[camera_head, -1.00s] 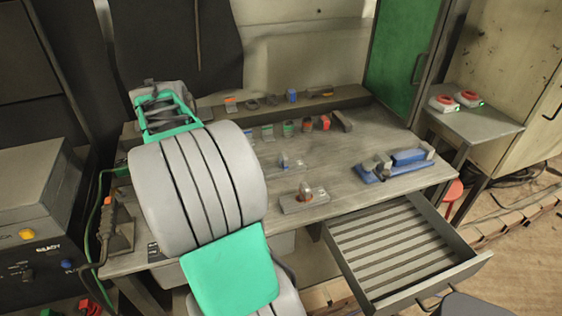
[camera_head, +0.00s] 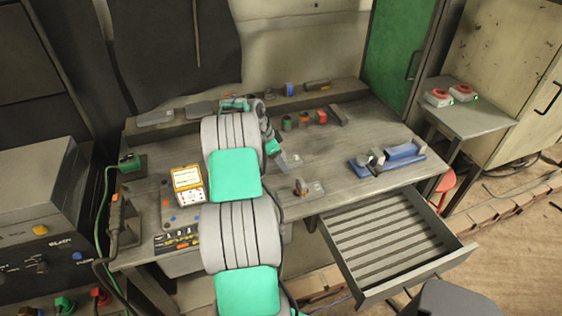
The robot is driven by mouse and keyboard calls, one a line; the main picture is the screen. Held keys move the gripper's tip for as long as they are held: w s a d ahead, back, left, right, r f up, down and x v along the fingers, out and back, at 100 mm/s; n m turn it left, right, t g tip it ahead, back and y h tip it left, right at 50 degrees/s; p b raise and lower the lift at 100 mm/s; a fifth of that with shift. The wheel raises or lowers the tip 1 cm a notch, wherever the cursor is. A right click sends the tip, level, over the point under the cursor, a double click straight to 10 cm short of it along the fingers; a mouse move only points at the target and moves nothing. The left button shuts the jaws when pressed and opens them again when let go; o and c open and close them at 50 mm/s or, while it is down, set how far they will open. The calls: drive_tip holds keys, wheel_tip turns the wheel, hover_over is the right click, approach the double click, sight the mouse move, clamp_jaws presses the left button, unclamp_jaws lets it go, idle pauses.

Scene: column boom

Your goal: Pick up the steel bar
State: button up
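I cannot tell for sure which piece is the steel bar. A plain dark grey-brown bar-like block (camera_head: 338,115) lies at the right end of a row on the workbench (camera_head: 352,140). Another grey elongated piece (camera_head: 317,86) lies on the raised back ledge. My arm reaches over the bench from the front and bends down to the right. My gripper (camera_head: 285,160) is low over the middle of the bench, left of and nearer than the dark block. It is small and partly hidden by my arm, so its opening and any contents are unclear.
Small red and green pieces (camera_head: 304,118) stand beside the dark block. A blue vise-like tool (camera_head: 403,153) is on the bench's right. A small block fixture (camera_head: 307,190) is near the front edge. The slatted drawer (camera_head: 385,240) is open. A yellow-white box (camera_head: 187,184) stands left.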

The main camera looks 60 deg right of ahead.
clamp_jaws()
drive_tip(key=shift+w+r, duration=0.1)
drive_tip(key=shift+r, duration=0.1)
idle(0.9)
